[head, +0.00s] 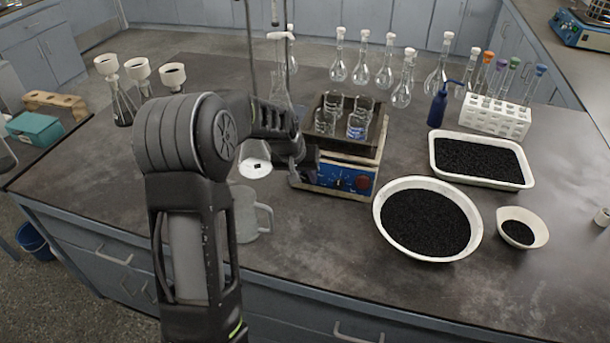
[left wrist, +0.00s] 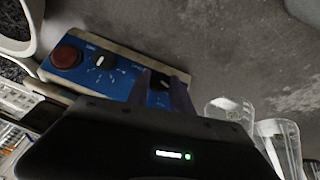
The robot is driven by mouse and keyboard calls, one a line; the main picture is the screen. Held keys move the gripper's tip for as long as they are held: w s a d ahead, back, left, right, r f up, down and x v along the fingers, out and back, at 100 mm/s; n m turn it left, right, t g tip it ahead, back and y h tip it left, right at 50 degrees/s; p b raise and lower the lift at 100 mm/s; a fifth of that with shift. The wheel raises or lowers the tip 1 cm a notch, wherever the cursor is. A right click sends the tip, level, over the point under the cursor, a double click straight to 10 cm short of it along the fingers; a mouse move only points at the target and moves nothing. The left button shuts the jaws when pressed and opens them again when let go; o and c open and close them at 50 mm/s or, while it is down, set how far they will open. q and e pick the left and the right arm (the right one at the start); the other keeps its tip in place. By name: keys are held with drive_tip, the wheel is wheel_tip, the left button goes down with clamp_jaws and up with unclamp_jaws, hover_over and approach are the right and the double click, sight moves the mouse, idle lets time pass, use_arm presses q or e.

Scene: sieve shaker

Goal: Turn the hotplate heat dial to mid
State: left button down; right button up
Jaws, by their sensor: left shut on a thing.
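The hotplate (head: 372,148) stands on the bench with a blue front panel (head: 334,176). It carries several glass beakers on top. The panel also shows in the left wrist view (left wrist: 118,80), with a round red knob (left wrist: 67,57) and a dial with a white pointer (left wrist: 101,61). My left gripper (head: 306,172) is at the panel's left end in the head view. In the left wrist view its fingers (left wrist: 161,88) are shut on another dial at the panel's end, mostly hidden between them. I cannot read the dial markings. My right gripper is not in view.
A white bowl (head: 384,192) and a tray (head: 434,163) of black granules stand right of the hotplate. A clear jug (head: 246,222) stands close by my left arm. Several flasks stand behind.

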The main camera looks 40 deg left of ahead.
use_arm(q)
drive_tip(key=shift+w+d+r+m+y+p, duration=0.1)
drive_tip(key=shift+d+r+m+y+p, duration=0.1)
drive_tip(key=shift+m+y+p, duration=0.5)
drive_tip(key=shift+d+f+m+g+y+p, duration=0.1)
drive_tip(key=shift+m+g+y+p, duration=0.2)
drive_tip(key=shift+g+y+p, duration=0.15)
drive_tip(key=shift+w+f+m+y, duration=0.1)
drive_tip(key=shift+f+m+y, duration=0.1)
drive_tip(key=shift+m+y, duration=0.35)
drive_tip(key=shift+d+f+m+y+b, duration=0.15)
drive_tip(key=shift+m+y+b, duration=0.3)
drive_tip(key=shift+y+b, duration=0.45)
drive_tip(key=m+y+b, duration=0.2)
drive_tip(key=b, duration=0.3)
drive_tip(key=m+t+y+b, duration=0.1)
drive_tip(key=m+y+b, duration=0.1)
drive_tip(key=b, duration=0.3)
drive_tip(key=f+m+y+b, duration=0.1)
drive_tip(key=m+y+b, duration=0.2)
drive_tip(key=b, duration=0.2)
drive_tip(key=shift+d, duration=0.25)
drive_tip(key=shift+r+m+t+y+b, duration=0.25)
drive_tip(key=shift+m+t+y+b, duration=0.4)
drive_tip(key=shift+m+b, duration=0.2)
drive_tip(key=c, duration=1.1)
unclamp_jaws()
